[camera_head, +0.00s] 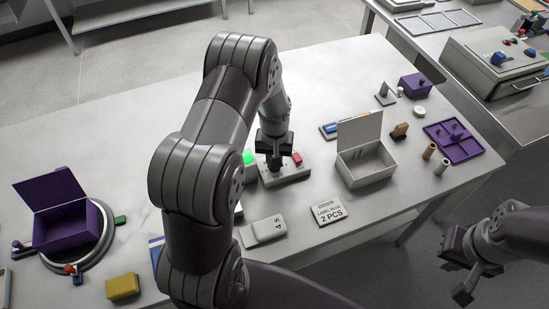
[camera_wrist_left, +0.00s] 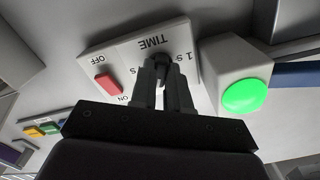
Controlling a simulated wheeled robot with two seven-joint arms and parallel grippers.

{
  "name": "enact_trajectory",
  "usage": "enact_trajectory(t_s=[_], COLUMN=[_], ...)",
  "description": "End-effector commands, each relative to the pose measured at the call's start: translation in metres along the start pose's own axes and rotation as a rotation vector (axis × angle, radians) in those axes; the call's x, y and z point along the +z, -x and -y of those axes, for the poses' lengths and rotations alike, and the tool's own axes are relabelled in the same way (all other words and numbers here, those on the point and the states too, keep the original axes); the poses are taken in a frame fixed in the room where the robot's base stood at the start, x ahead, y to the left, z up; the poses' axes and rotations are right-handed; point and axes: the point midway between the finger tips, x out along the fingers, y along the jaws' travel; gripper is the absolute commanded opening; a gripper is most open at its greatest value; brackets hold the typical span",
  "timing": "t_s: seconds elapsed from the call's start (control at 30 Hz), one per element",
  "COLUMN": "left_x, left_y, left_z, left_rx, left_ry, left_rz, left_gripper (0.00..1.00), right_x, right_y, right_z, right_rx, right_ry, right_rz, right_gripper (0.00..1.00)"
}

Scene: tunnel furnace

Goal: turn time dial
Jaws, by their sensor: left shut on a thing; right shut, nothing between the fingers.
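The time dial (camera_wrist_left: 161,62) is a dark knob on a pale control box (camera_wrist_left: 190,40) marked TIME, with 1 s by it. My left gripper (camera_wrist_left: 163,80) is shut on the dial, and its fingers hide much of it and part of the markings. In the head view my left gripper (camera_head: 273,158) points down at the box (camera_head: 287,178) on the table; the dial is hidden there. A red switch (camera_wrist_left: 108,86) marked OFF and ON is on the same box. My right gripper (camera_head: 468,272) is shut and empty, off the table's front edge at the lower right.
A green button (camera_wrist_left: 246,96) on a grey housing stands close beside the control box. A 4 s block (camera_head: 263,231) and a LABEL BLUE 2 PCS card (camera_head: 328,213) lie in front. An open white box (camera_head: 367,168) and purple tray (camera_head: 467,151) stand right; a purple box (camera_head: 68,228) stands left.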

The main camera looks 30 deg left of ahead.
Motion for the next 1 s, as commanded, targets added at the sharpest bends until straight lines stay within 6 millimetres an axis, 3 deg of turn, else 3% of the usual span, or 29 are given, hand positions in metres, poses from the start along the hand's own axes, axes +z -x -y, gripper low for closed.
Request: enact_trajectory(t_s=[1.0], left_x=[-0.0025], left_y=[0.0022], left_z=[-0.0004], left_rx=[-0.002], left_ry=[-0.907], left_rz=[-0.007], left_gripper=[0.00], right_x=[-0.0010], right_y=[0.0089], right_z=[0.0000], right_rx=[0.000], right_ry=[0.000], right_rz=[0.000], right_gripper=[0.00])
